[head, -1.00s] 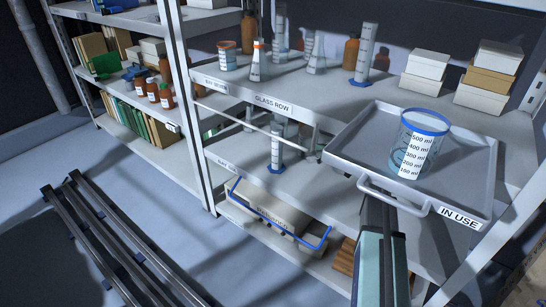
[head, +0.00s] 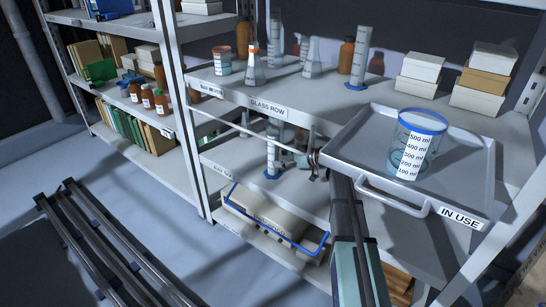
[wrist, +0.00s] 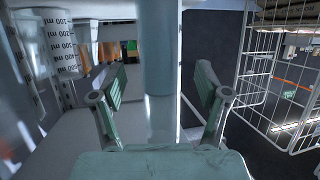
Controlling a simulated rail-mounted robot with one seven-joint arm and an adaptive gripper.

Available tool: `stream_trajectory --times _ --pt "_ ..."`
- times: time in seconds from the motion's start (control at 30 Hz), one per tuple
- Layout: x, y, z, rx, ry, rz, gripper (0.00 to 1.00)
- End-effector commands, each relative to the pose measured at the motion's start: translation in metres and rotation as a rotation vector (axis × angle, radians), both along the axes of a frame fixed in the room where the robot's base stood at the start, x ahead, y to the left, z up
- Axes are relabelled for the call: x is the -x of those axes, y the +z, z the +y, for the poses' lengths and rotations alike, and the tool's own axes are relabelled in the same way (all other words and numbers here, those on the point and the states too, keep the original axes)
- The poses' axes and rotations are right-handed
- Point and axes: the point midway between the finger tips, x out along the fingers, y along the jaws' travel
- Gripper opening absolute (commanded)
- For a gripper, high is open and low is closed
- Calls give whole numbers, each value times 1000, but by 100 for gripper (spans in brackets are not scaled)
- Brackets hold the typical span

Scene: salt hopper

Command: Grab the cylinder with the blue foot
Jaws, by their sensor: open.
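A clear graduated cylinder with a blue foot (head: 272,155) stands upright on the lower shelf in the head view. Another blue-footed cylinder (head: 360,58) stands on the top shelf above. My gripper (head: 290,158) is just right of the lower cylinder, partly hidden by the tray and my arm. In the wrist view my gripper (wrist: 162,90) is open, with one finger on each side of a pale blue-grey upright column (wrist: 158,60). This column appears to be the lower cylinder. Its foot is not clear there, and contact with the fingers cannot be told.
A grey tray (head: 468,180) marked IN USE holds a blue-rimmed beaker (head: 416,145) and overhangs my arm. Flasks, bottles and boxes stand on the top shelf (head: 225,88). The wrist view shows a wire basket (wrist: 280,80) at right.

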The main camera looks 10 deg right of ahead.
Motion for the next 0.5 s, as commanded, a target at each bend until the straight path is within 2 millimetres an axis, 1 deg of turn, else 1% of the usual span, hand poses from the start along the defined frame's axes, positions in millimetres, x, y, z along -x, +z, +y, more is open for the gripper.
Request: stream_trajectory --times 0.03,0.23,0.33,0.5 --pt "-5 -4 6 0 2 0 75" --pt "-20 -12 27 -1 2 1 75" --pt "-23 -14 32 -1 1 1 75" --pt "-23 -13 32 -1 0 1 75"
